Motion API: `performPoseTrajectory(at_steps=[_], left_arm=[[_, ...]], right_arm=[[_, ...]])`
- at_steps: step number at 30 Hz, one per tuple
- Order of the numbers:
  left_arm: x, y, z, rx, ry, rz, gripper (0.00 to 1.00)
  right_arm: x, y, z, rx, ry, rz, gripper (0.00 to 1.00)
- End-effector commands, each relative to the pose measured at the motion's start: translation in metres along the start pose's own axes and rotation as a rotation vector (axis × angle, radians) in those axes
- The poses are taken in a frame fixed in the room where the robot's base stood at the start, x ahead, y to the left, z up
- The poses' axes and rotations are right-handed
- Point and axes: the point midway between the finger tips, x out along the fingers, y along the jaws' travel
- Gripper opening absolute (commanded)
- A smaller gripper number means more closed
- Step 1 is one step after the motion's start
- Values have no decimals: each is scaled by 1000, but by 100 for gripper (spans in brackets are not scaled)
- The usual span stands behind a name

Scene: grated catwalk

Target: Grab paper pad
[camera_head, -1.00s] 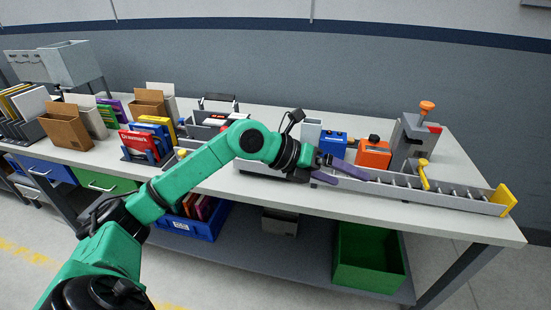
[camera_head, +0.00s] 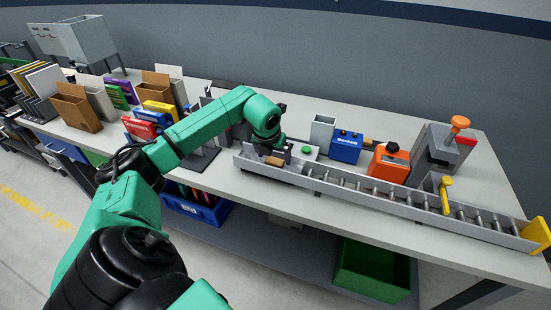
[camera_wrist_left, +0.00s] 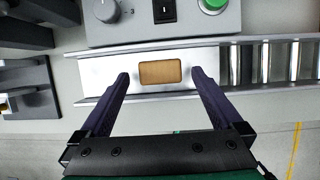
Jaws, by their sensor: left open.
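A small brown rectangular pad (camera_wrist_left: 160,72), which I take as the paper pad, lies flat on the smooth metal end of the roller track (camera_wrist_left: 100,73). In the head view the brown pad (camera_head: 274,161) shows at the left end of the track (camera_head: 330,183), just below my wrist. My left gripper (camera_wrist_left: 160,77) is open, with its purple fingers apart, one tip on each side of the pad. Nothing is between the fingers except the pad in view beyond; I cannot tell the height gap. In the head view the fingers are mostly hidden. My right gripper is not in view.
A grey control box (camera_wrist_left: 150,20) with a knob, switch and green button stands right behind the track. A blue box (camera_head: 346,147) and an orange device (camera_head: 388,164) stand further right. Books and file holders crowd the bench's left. A yellow stop (camera_head: 536,236) closes the track's right end.

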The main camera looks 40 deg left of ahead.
Motion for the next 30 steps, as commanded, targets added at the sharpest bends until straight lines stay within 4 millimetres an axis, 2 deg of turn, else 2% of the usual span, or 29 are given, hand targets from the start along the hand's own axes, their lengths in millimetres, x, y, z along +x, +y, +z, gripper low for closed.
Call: performPoseTrajectory(at_steps=[1, 3, 6, 10, 11, 15, 17, 26, 30], left_arm=[[4, -1, 1, -1, 5, -3, 100], [17, -1, 1, -2, 3, -3, 100], [25, -1, 1, 1, 0, -2, 100], [25, -1, 1, 1, -1, -1, 100], [25, -1, 1, 1, -1, -1, 96], [25, -1, 1, 1, -1, -1, 43], [25, -1, 1, 1, -1, -1, 22], [23, -1, 2, 0, -2, -2, 22], [10, 0, 8, 0, -4, -2, 22]], right_arm=[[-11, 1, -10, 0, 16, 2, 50], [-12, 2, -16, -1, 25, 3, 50], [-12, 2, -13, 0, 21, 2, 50], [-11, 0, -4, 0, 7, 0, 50], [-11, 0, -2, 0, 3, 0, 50], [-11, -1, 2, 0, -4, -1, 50], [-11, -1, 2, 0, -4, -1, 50], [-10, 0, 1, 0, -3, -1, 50], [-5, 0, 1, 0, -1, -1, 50]])
